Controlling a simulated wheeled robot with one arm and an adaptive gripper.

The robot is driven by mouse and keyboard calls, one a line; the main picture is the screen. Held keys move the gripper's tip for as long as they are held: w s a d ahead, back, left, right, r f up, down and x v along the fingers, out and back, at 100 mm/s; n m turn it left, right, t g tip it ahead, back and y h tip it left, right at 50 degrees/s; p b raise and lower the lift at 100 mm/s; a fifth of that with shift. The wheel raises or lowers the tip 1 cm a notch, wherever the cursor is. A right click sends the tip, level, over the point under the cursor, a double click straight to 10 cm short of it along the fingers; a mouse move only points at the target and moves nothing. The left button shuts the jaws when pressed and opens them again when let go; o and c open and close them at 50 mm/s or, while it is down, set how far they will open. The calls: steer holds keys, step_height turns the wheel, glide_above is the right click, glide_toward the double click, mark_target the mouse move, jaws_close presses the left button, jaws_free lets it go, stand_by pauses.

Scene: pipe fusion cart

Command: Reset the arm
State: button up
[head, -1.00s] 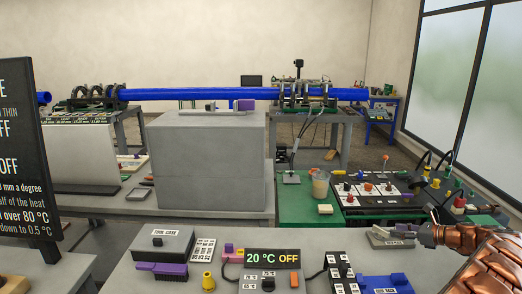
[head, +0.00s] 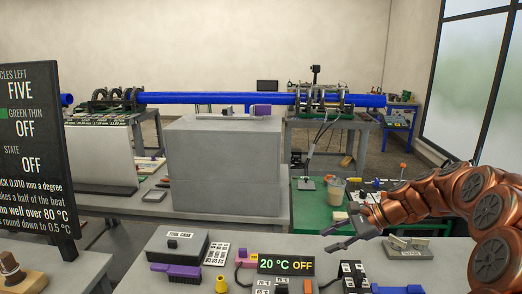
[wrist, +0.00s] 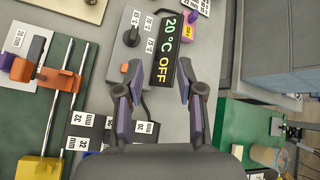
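My copper-coloured arm reaches in from the right of the head view, over the near grey bench (head: 225,270). My gripper (head: 340,222) is at its end, above the bench's back edge. Its two dark fingers are spread apart with nothing between them. In the wrist view the gripper (wrist: 154,90) also shows open, with purple-grey pads. The display reading "20 °C OFF" (wrist: 169,50) lies below and beyond the fingers there. It also stands at the front of the bench in the head view (head: 286,265).
A tool case (head: 178,244), a purple brush (head: 175,271) and a yellow knob-like piece (head: 221,284) are on the near bench. A large grey block (head: 225,165) stands behind. A black sign (head: 38,150) is at left. A blue pipe (head: 210,98) spans the back. A green table (head: 310,215) is behind my gripper.

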steer(key=s+a+n+g+h, duration=0.2)
steer(key=s+a+n, duration=0.2)
steer(key=s, duration=0.5)
steer(key=s+a+n+g+h, duration=0.1)
steer(key=s+a+n+h, duration=0.15)
steer(key=s, duration=0.65)
steer(key=s+d+f+n+h, duration=0.1)
steer(key=s+d+n, duration=0.1)
steer(key=s, duration=0.5)
steer(key=s+d+f+n+h, duration=0.2)
steer(key=s+n, duration=0.1)
steer(key=s, duration=0.4)
steer(key=s+d+f+n+g+h, duration=0.1)
steer(key=s+d+n+h, duration=0.1)
steer(key=s, duration=0.5)
steer(key=shift+s+f+n, duration=0.15)
steer(key=shift+f+n, duration=0.1)
steer(key=shift+n, duration=0.2)
